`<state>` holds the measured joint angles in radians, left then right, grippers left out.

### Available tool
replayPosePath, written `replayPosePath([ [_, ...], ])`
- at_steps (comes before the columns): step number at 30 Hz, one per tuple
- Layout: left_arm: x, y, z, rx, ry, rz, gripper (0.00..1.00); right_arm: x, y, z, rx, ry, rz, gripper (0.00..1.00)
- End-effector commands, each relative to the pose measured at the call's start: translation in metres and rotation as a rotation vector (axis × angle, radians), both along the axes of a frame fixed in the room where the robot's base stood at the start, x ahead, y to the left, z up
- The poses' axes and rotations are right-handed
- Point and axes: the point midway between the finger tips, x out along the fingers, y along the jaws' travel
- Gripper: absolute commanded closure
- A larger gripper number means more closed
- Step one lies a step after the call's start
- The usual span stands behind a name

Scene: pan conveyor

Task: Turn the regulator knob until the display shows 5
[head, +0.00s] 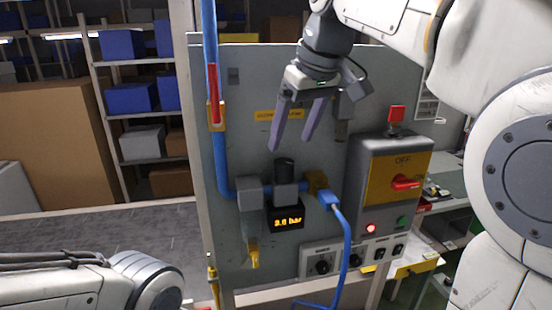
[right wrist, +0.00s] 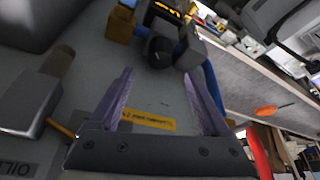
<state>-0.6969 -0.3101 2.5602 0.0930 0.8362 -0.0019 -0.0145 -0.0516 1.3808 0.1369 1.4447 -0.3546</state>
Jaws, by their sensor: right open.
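The regulator knob (head: 285,168) is a black upright cylinder on a grey regulator body fixed to the panel. In the right wrist view the knob (right wrist: 160,52) lies just beyond the fingertips. The display (head: 286,219) below it glows orange and ends in "bar"; its digits are small and look like 3.6, but I cannot be sure. My right gripper (head: 291,146) is open and empty, its purple fingers pointing down above the knob, apart from it. It also shows in the right wrist view (right wrist: 160,74). My left arm enters at the lower left; its gripper is out of view.
A blue pipe (head: 221,150) runs down the panel (head: 330,80) at left. A blue hose (head: 345,240) hangs right of the display. A switch box (head: 375,200) with a red handle stands to the right. A yellow label (head: 279,115) is behind the fingers.

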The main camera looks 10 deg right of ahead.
Motion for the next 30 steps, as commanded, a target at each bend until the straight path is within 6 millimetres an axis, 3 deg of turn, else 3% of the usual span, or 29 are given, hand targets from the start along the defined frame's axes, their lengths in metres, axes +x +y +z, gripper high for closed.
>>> replayPosePath([
  [6, 0.000, 0.000, 0.005, 0.000, 0.000, -0.001, 0.50, 0.014, 0.005, -0.039, 0.000, 0.003, -0.001, 0.20],
  [12, 0.000, 0.000, 0.008, 0.000, 0.000, -0.001, 0.50, 0.024, 0.010, -0.063, 0.000, 0.002, 0.001, 0.20],
  [24, 0.000, 0.000, 0.009, 0.000, 0.000, -0.001, 0.50, 0.027, 0.012, -0.070, 0.000, -0.002, 0.002, 0.20],
  [30, 0.000, 0.000, 0.009, 0.000, 0.000, -0.001, 0.50, 0.027, 0.012, -0.070, 0.000, -0.002, 0.002, 0.96],
])
